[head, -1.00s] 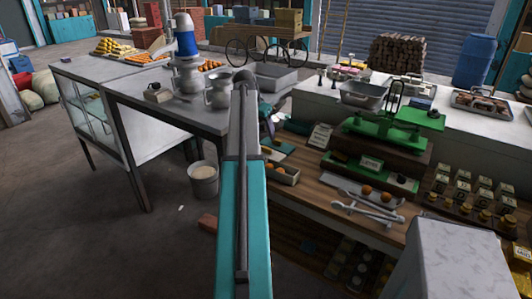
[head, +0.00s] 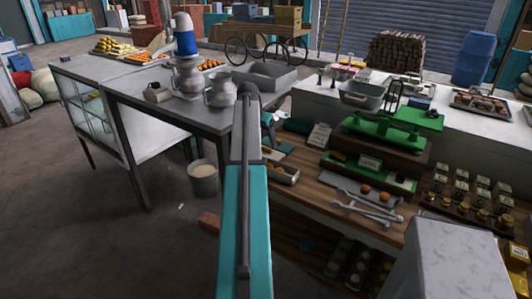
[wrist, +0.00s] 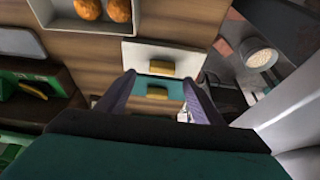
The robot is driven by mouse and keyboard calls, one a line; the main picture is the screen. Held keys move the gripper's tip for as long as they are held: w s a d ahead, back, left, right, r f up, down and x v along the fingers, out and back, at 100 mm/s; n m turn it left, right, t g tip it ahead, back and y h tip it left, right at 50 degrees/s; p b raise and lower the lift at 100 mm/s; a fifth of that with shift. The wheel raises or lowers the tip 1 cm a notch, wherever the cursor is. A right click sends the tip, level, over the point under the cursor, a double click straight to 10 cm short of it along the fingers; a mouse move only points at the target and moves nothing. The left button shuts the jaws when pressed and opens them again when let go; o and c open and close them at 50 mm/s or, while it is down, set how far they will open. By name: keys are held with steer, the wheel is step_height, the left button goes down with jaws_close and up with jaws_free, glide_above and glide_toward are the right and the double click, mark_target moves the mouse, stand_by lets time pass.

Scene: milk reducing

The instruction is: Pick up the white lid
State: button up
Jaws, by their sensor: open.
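The white lid (wrist: 135,56) is a flat pale panel with a small yellow handle, lying on the wooden shelf in the wrist view. A teal lid (wrist: 176,88), also with a yellow handle, lies just nearer than it. My gripper (wrist: 158,74) is open and empty, its two purple fingers pointing toward the white lid. The teal lid shows between the fingers. Contact with either lid cannot be told. In the head view my arm hides most of this spot.
A tray with round orange-brown items (wrist: 62,17) lies beside the lids. A green scale (head: 385,132) stands on the shelf to the right. A bucket (head: 203,178) stands on the floor. A metal table (head: 130,88) with cans is at left.

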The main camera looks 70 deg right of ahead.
mark_target(266, 147)
steer(key=shift+w+p+x, duration=0.1)
steer(key=shift+p+x, duration=0.35)
steer(key=shift+x, duration=0.7)
steer(key=shift+w+p+x, duration=0.15)
steer(key=shift+p+x, duration=0.25)
steer(key=shift+x, duration=0.75)
steer(key=shift+a+f, duration=0.1)
steer(key=shift+a, duration=0.05)
steer(key=c, duration=1.1)
